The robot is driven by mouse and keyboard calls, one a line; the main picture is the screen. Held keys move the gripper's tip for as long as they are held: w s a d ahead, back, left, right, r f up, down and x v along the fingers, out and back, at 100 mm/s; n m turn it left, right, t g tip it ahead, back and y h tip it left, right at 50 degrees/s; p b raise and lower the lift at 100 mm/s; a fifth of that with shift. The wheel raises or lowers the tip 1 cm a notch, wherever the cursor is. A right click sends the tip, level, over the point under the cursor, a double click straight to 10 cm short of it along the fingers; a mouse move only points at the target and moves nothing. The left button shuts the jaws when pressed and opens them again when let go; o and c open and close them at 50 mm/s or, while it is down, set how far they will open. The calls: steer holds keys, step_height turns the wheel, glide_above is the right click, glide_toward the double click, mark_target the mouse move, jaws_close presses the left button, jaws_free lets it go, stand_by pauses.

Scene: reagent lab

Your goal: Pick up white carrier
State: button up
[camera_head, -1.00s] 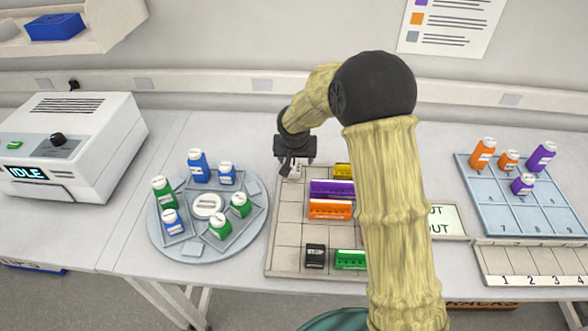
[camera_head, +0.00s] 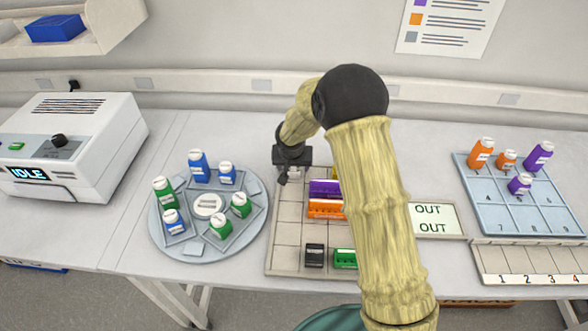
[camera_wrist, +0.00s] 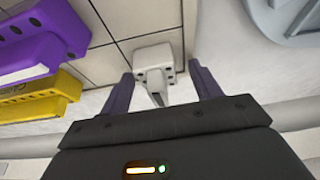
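The white carrier (camera_wrist: 154,60) is a small white block with dark holes, on the tiled grid board in the wrist view. My gripper (camera_wrist: 161,72) is open, with one dark finger on each side of the carrier's near end. I cannot tell whether the fingers touch it. In the head view my gripper (camera_head: 288,172) is low over the board's back left corner and mostly hides the carrier, of which only a small pale bit shows.
The grid board (camera_head: 288,235) also holds purple (camera_head: 324,189), orange (camera_head: 325,209), green (camera_head: 345,258) and black (camera_head: 314,255) carriers. A yellow carrier (camera_wrist: 40,98) lies beside the purple one. A round carousel (camera_head: 250,235) with bottles stands left, and a blue bottle tray (camera_head: 500,212) right.

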steer(key=shift+d, duration=0.1)
steer(key=c, duration=1)
steer(key=shift+r, duration=0.1)
step_height(320, 180, up, 10)
steer(key=shift+f+b, duration=0.1)
steer(key=shift+b, duration=0.4)
